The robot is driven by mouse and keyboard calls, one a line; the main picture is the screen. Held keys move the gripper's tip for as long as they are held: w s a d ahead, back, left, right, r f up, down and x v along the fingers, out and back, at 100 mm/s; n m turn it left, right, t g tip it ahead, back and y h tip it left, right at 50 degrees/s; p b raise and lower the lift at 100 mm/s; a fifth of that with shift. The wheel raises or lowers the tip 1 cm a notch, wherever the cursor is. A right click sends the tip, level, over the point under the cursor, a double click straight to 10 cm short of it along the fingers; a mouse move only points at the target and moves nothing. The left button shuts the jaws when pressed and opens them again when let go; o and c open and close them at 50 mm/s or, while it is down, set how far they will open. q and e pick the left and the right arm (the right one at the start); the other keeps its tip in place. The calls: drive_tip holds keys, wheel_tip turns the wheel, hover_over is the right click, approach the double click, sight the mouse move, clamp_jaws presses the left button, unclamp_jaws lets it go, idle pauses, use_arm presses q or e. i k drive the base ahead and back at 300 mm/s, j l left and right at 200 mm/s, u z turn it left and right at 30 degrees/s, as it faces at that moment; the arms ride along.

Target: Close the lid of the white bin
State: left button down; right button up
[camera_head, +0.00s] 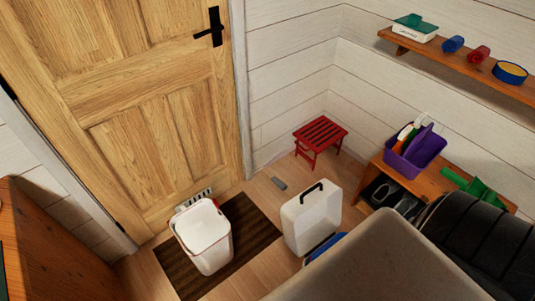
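A white bin (204,250) stands upright on a dark brown striped mat (255,232) in front of the wooden door. A thin red line runs around its top rim. Its top faces up toward me and looks pale; I cannot clearly tell the lid's position from this view. Neither my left gripper nor my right gripper is in view.
A white case with a black handle (312,218) stands right of the mat. A red stool (320,132) is by the wall. A low wooden bench (440,172) holds a purple caddy (418,152). A beige-grey surface (380,262) fills the bottom foreground. A wooden shelf (450,62) is upper right.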

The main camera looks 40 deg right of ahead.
sight(309, 218)
drive_tip(key=j+z, duration=0.15)
drive_tip(key=z, duration=0.25)
drive_tip(key=i+j+z, duration=0.1)
drive_tip(key=z, duration=0.35)
drive_tip(key=j+z, duration=0.25)
drive_tip(key=z, duration=0.15)
drive_tip(key=j+z, duration=0.15)
drive_tip(key=z, duration=0.25)
